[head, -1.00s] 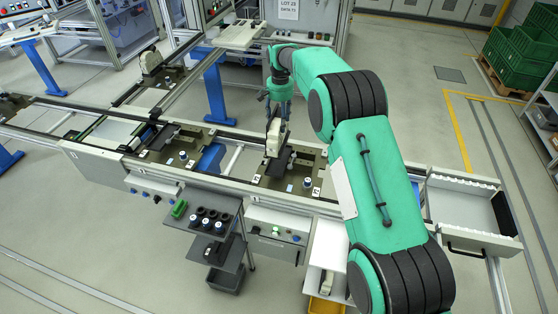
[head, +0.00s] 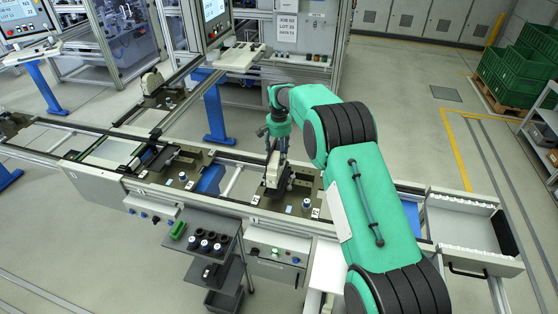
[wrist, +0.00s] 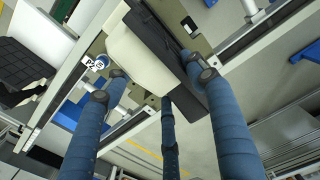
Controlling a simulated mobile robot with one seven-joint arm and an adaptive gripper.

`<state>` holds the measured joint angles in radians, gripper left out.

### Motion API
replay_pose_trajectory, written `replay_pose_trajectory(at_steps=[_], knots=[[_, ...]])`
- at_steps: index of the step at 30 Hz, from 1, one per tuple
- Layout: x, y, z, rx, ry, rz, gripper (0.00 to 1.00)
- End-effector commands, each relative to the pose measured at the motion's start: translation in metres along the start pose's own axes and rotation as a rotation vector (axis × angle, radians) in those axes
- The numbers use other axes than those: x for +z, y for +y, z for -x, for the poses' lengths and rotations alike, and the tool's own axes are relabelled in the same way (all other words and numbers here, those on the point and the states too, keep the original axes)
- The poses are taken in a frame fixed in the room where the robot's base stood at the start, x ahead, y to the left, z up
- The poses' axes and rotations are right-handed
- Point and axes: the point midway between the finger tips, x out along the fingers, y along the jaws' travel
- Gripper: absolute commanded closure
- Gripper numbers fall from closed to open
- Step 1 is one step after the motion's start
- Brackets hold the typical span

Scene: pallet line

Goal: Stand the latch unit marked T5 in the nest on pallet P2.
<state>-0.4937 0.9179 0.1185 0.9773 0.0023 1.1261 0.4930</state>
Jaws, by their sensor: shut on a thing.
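My gripper (head: 276,148) is shut on a cream latch unit (head: 272,168), which also shows in the wrist view (wrist: 142,50) between my blue fingers (wrist: 165,85). The unit stands roughly upright at a dark block (head: 281,184) on the right-hand pallet (head: 256,200). In the wrist view a long dark part lies along the cream body. A tag (wrist: 94,65) there reads P2, beside a blue-topped knob. I cannot tell whether the unit's foot is fully seated in the nest. No T5 mark is readable.
A second pallet (head: 150,177) sits left on the line. A dark stepped stand (head: 206,240) with black and blue-topped parts is in front. A drawer (head: 466,227) is open at right.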

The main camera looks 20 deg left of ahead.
Motion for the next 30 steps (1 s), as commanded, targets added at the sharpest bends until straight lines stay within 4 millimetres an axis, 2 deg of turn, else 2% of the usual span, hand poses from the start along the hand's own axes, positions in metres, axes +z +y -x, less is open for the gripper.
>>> replay_pose_trajectory(at_steps=[8, 18, 30], knots=[[0.0, 0.0, -0.002, 0.0, 0.0, 0.0, 0.99], [0.0, 0.0, -0.034, 0.0, -0.001, 0.0, 0.99], [0.0, 0.0, -0.038, 0.0, 0.0, 0.0, 0.99]])
